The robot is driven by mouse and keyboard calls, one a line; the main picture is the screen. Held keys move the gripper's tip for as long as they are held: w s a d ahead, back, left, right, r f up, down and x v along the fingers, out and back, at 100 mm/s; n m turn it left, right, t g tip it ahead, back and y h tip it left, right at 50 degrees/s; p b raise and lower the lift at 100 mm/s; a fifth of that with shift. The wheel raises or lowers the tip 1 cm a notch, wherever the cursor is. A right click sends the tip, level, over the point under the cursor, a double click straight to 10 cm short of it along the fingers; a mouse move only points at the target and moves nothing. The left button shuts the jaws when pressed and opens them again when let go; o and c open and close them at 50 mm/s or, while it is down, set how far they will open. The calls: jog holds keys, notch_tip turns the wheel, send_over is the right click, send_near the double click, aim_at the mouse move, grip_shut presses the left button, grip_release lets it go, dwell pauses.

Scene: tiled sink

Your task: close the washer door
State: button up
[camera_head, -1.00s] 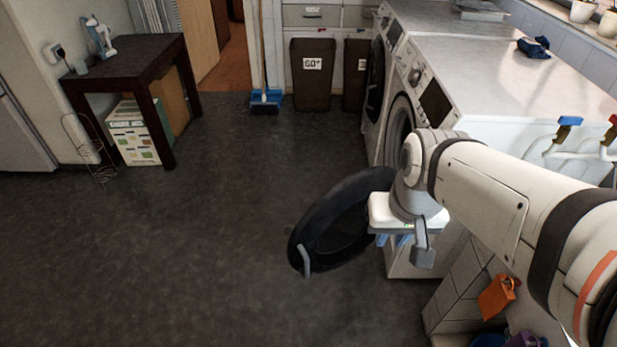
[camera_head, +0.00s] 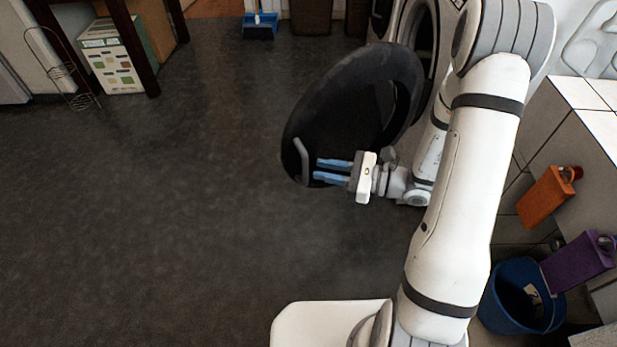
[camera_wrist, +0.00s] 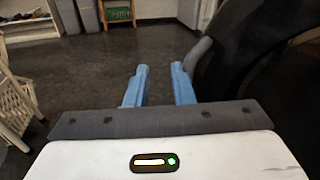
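The washer door (camera_head: 340,100) is a round black door that stands wide open, out over the floor from the washer's round opening (camera_head: 428,50). Its grey handle (camera_head: 302,160) is on the door's outer left edge. My gripper (camera_head: 318,170) has two blue fingers that point left, close to the handle and in front of the door's lower part. The fingers are apart with nothing between them. In the wrist view my gripper (camera_wrist: 158,70) is open, and the dark door (camera_wrist: 245,50) is on the right with its grey handle (camera_wrist: 198,52) just beside the right finger.
A box (camera_head: 112,55) and wire rack (camera_head: 62,72) stand at upper left. The floor left of the door is clear.

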notch_tip(320, 180, down, 4)
jog(key=w+d+m+t+b, duration=0.1)
jog(key=w+d+m+t, duration=0.1)
jog(key=m+t, duration=0.1)
jog(key=b, duration=0.2)
send_over(306, 180)
jog(key=shift+w+f+h, duration=0.3)
jog(key=shift+w, duration=0.15)
jog(key=shift+c, duration=0.5)
grip_shut()
